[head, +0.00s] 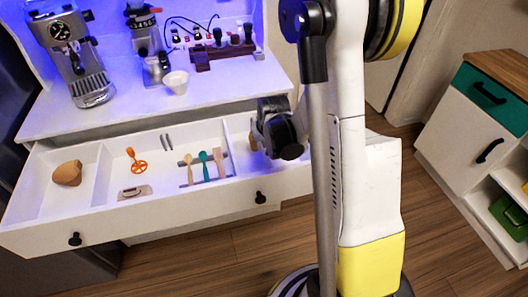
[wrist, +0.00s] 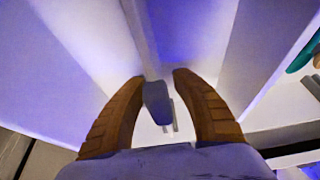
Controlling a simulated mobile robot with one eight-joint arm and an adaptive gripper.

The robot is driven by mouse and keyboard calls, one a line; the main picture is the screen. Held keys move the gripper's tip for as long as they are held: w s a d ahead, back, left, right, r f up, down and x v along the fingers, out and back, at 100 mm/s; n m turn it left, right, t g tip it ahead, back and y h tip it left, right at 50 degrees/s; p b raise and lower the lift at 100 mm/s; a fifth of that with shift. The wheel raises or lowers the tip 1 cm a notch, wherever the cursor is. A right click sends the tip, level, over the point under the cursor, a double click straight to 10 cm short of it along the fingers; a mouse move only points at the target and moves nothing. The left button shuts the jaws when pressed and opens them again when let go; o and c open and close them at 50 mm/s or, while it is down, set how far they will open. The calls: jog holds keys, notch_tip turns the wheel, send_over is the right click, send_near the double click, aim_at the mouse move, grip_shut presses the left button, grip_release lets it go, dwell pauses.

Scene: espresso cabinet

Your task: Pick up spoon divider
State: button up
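My gripper (head: 262,138) is over the right part of the open drawer, partly hidden by its own wrist in the head view. In the wrist view its two brown fingers (wrist: 160,85) are spread apart. A blue-grey rounded piece (wrist: 157,103) shows between them, and I cannot tell what it is or whether it touches them. A wooden spoon (head: 189,168), a teal spoon (head: 205,166) and a pinkish utensil (head: 219,163) lie across grey bars (head: 187,161), possibly the spoon divider, in the middle compartment. Part of something teal (wrist: 304,55) shows at the wrist view's right edge.
The white drawer (head: 165,222) has partition walls. It also holds a brown pot (head: 68,173), an orange tool (head: 138,165) and a small scale (head: 134,193). An espresso machine (head: 72,55) and a white cup (head: 177,82) stand on the counter (head: 135,100) above. A cabinet (head: 480,115) is at right.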

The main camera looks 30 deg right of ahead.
grip_shut()
jog(key=shift+r, duration=0.1)
dwell(0.3)
notch_tip(320, 180, up, 24)
jog(key=p, duration=1.2)
